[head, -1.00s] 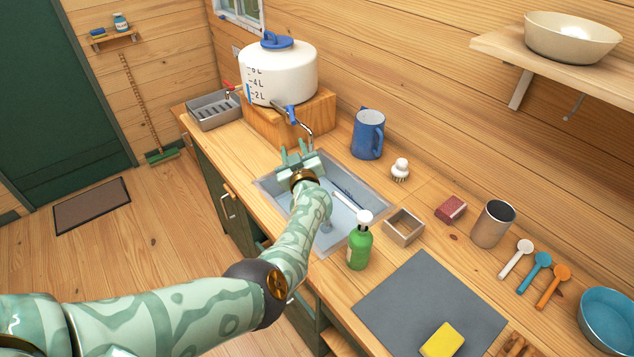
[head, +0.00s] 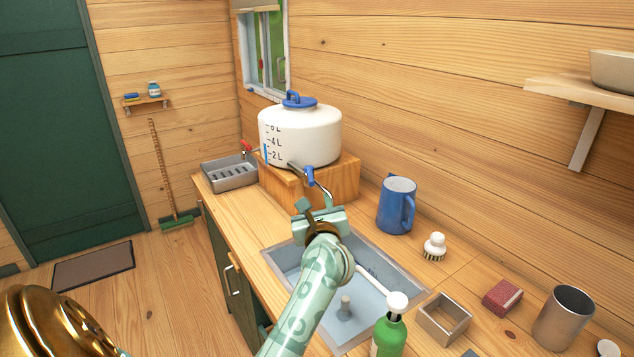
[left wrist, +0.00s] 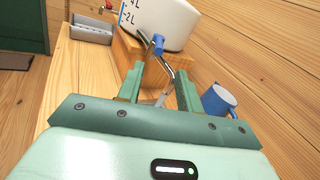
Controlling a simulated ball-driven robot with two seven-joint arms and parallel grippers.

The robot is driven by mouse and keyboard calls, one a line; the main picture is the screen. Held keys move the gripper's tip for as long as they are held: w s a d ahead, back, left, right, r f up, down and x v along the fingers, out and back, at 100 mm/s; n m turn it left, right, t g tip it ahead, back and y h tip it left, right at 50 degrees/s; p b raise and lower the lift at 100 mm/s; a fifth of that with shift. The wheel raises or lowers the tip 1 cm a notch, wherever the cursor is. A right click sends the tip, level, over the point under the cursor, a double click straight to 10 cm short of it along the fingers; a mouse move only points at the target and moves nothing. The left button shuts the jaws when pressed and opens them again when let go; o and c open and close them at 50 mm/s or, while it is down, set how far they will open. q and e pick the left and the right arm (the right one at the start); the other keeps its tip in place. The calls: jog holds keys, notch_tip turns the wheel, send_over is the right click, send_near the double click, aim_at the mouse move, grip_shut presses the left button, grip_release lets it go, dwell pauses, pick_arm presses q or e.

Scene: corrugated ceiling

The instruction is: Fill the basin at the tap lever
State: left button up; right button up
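The basin is a grey sink (head: 372,312) set in the wooden counter, with a short grey post standing in it. A white water tank (head: 300,136) on a wooden block has a tap with a blue lever (head: 310,177) and a bent metal spout (head: 327,197) over the sink's far end. The lever also shows in the left wrist view (left wrist: 157,44). My left gripper (head: 316,208) is over the far end of the sink, just below and in front of the tap. Its fingers (left wrist: 158,78) are apart, with the spout seen between them. I see no clear water stream. My right gripper is out of view.
A blue jug (head: 396,207) and a white brush (head: 434,247) stand right of the sink. A green soap bottle (head: 388,336) and wooden box (head: 444,318) are by its near edge. A grey tray (head: 230,173) sits left of the tank; counter before it is clear.

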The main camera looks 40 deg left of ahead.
aim_at(311, 177)
pick_arm(q)
jog(key=b+x, duration=0.1)
jog(key=x, duration=1.1)
jog(key=shift+b, duration=0.3)
jog(key=shift+c, duration=0.4)
grip_shut()
